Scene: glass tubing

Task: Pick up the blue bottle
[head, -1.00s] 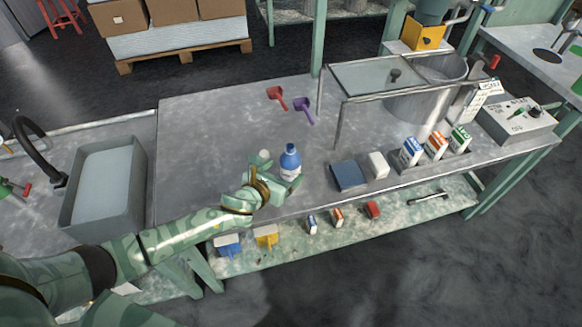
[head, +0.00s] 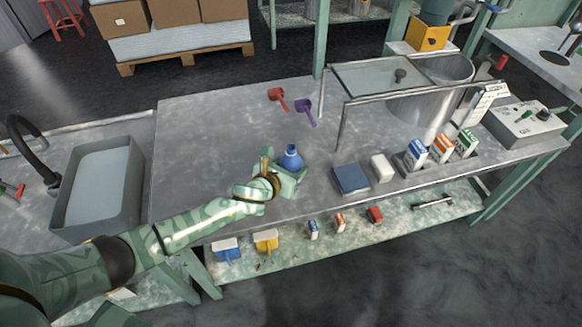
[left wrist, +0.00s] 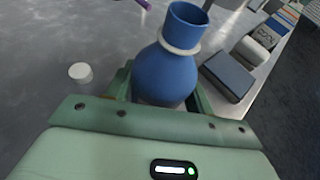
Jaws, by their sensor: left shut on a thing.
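The blue bottle (head: 291,157) stands near the front edge of the metal table. It has a round body and an open neck with a pale ring, and it also shows in the left wrist view (left wrist: 168,68). My left gripper (head: 287,172) is shut on the bottle's body, with one green finger on each side. The bottle's lower part is hidden by the gripper, so I cannot tell whether its base touches the table. My right gripper is not in view.
A small white cap (left wrist: 80,72) lies left of the bottle. A dark blue block (head: 350,178) and a white block (head: 382,167) lie to the right. Red (head: 277,97) and purple (head: 304,112) scoops lie behind. A sink (head: 97,188) is at the left.

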